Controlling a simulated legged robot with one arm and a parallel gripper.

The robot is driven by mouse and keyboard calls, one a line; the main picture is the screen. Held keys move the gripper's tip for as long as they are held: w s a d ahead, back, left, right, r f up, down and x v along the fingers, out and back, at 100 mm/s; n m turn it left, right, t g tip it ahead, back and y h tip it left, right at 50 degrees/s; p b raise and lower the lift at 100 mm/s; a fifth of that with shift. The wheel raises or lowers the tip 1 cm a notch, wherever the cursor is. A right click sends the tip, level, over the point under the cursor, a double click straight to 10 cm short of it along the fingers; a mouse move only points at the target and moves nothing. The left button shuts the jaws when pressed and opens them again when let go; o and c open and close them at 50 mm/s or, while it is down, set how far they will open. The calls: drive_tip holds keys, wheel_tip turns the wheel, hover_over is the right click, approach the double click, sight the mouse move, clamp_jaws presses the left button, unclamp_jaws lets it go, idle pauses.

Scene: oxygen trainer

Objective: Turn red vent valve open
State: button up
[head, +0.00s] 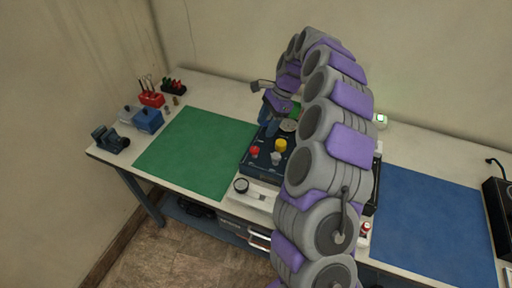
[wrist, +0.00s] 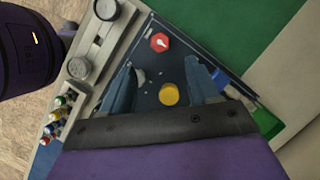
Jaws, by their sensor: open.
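The red vent valve (head: 255,151) is a red knob at the front left of the dark blue trainer panel (head: 259,167). In the wrist view the red valve (wrist: 159,42) shows a white mark and lies beyond the fingertips, clear of them. My gripper (wrist: 160,68) is open, with its two blue fingers apart and nothing held. The yellow knob (wrist: 169,95) shows between the fingers; I cannot tell its distance from them. In the head view my gripper (head: 271,118) is over the back of the panel, and my arm hides the panel's right part.
A grey knob (head: 276,158) stands near the red valve. Gauges (wrist: 78,68) line the panel's front edge. A green mat (head: 200,150) lies left and a blue mat (head: 430,220) right.

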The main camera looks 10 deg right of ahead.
sight(255, 148)
drive_tip(key=b+x, duration=0.2)
drive_tip(key=x, duration=0.8)
drive_tip(key=shift+f, duration=0.2)
drive_tip(key=c, duration=1)
drive_tip(key=shift+r, duration=0.1)
drive_tip(key=shift+c, duration=0.2)
